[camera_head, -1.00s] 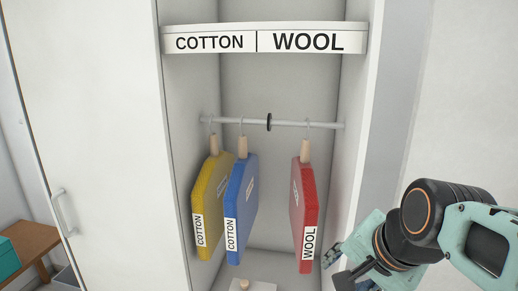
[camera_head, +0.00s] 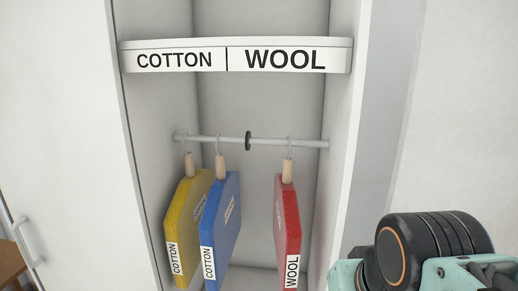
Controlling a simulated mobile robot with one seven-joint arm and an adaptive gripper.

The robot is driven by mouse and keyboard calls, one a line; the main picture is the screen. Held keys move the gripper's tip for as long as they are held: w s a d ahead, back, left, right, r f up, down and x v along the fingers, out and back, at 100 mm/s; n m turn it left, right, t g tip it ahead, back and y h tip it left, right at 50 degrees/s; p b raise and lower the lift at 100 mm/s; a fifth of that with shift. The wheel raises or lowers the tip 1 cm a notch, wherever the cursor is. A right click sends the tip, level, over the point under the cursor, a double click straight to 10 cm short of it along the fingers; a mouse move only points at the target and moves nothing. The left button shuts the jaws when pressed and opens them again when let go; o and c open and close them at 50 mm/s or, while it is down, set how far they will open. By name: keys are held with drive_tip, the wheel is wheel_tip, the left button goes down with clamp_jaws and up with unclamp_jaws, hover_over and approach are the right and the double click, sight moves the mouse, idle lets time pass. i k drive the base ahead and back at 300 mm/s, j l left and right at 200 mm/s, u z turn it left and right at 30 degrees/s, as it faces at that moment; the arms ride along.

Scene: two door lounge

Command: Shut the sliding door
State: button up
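The white sliding door (camera_head: 62,130) stands at the left of the wardrobe, and the compartment beside it is open. Its handle (camera_head: 27,242) is a pale vertical bar near the lower left edge of the picture. Part of my arm shows at the lower right, in front of the wardrobe's right side. My gripper is below the picture's edge and does not show, so whether it is open or shut is hidden. It is far to the right of the handle.
In the open compartment, a yellow garment (camera_head: 187,225), a blue garment (camera_head: 222,225) and a red garment (camera_head: 288,230) hang from a rail (camera_head: 262,142). A COTTON and WOOL sign (camera_head: 236,57) spans the top. A brown bench (camera_head: 10,264) stands at lower left.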

sight(69, 186)
drive_tip(key=u, duration=1.7)
drive_tip(key=i+j, duration=0.2)
drive_tip(key=i, duration=0.2)
drive_tip(key=i+j+z, duration=0.1)
drive_tip(key=i, duration=0.35)
drive_tip(key=i+j, duration=1.25)
drive_tip(key=k+l, duration=0.1)
drive_tip(key=l, duration=0.2)
drive_tip(key=k+l, duration=0.1)
drive_tip(key=l, duration=0.15)
drive_tip(key=z, duration=0.05)
